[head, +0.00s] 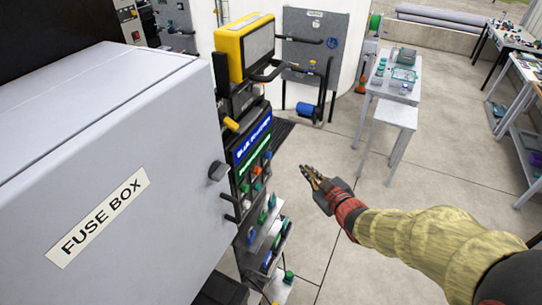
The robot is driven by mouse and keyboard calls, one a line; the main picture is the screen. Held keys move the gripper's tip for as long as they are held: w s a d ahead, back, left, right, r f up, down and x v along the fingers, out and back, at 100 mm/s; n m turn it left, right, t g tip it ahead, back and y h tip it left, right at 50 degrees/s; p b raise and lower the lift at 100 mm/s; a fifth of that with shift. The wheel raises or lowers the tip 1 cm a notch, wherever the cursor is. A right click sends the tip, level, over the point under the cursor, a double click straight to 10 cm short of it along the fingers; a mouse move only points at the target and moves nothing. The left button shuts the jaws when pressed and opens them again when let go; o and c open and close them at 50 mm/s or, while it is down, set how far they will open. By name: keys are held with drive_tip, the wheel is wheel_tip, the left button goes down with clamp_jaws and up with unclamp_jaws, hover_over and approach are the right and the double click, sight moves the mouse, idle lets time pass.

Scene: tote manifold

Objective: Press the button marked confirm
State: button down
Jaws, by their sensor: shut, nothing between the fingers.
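My gripper (312,176) is shut and empty at the end of my arm, in the middle of the head view. It is in the air to the right of a black control panel (245,152). The panel faces right and is seen at a steep angle. It has a blue lit display strip, a green lit strip, and several coloured buttons (257,171) below them, some red or orange. The labels on the buttons are too small to read, so I cannot tell which is marked confirm. A clear gap lies between the fingertips and the panel.
A large grey fuse box (130,190) fills the left foreground, its handle facing the panel. A yellow-framed screen (245,48) sits above the panel. Shelves with small coloured items are below it. A small white table (396,112) stands behind. The concrete floor between is clear.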

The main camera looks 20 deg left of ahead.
sight(270, 156)
drive_tip(key=a+b, duration=0.2)
drive_tip(key=a, duration=0.6)
drive_tip(key=shift+w+a+b, duration=0.2)
drive_tip(key=shift+w+b, duration=0.15)
drive_tip(key=shift+b, duration=0.05)
drive_tip(key=shift+a, duration=0.2)
idle(1.0)
drive_tip(key=shift+a+b, duration=0.25)
drive_tip(key=shift+b, duration=0.3)
